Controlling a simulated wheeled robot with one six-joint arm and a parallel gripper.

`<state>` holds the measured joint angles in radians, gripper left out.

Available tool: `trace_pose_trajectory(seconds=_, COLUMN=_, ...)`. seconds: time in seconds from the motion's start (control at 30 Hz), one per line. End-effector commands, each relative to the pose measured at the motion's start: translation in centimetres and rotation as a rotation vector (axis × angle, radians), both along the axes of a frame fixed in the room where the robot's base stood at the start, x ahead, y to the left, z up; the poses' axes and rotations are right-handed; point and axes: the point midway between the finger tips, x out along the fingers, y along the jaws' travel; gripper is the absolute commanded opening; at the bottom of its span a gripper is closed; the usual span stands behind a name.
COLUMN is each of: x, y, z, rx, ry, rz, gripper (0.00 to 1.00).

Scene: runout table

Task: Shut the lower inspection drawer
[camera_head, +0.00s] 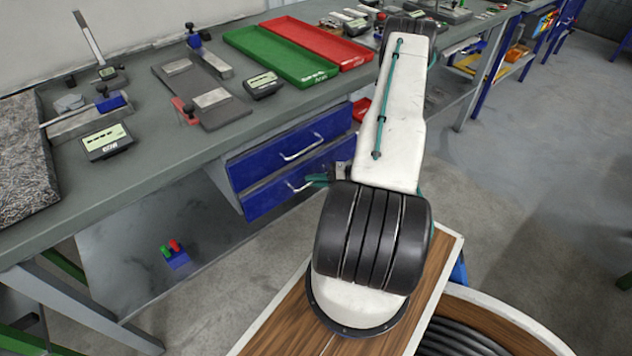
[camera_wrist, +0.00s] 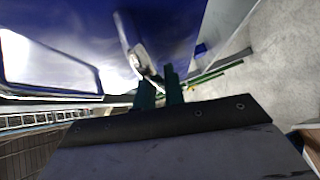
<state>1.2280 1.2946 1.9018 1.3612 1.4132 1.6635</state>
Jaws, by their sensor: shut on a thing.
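The lower inspection drawer (camera_head: 275,198) is the lower of two blue drawer fronts under the bench, with a silver handle (camera_head: 298,186). How far it stands out is hard to tell from here. My gripper (camera_head: 316,180), with teal fingers, is at the right part of that handle. In the wrist view my gripper (camera_wrist: 160,84) is shut on the silver handle (camera_wrist: 138,55), with the blue front filling the view behind it. The upper drawer (camera_head: 270,160) has its own silver handle (camera_head: 302,149). My arm hides the right side of the drawers.
The bench top (camera_head: 165,135) above holds a green tray (camera_head: 280,53), a red tray (camera_head: 315,42) and several gauges. A lower metal panel (camera_head: 130,255) with a small blue, red and green item (camera_head: 176,255) lies left of the drawers. The floor (camera_head: 520,190) at right is clear.

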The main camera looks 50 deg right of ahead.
Motion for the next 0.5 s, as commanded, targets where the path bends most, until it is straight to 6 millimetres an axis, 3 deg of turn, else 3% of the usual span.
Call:
trace_pose_trajectory(seconds=0.2, x=3.4, y=-0.9, z=0.0, rx=-0.004, ry=-0.001, rz=0.001, gripper=0.00)
trace_pose_trajectory(seconds=0.47, x=3.8, y=-1.0, z=0.1, rx=-0.005, ry=-0.002, rz=-0.002, gripper=0.00)
trace_pose_trajectory(seconds=0.5, x=3.8, y=-1.0, z=0.1, rx=-0.005, ry=-0.002, rz=-0.002, gripper=0.16)
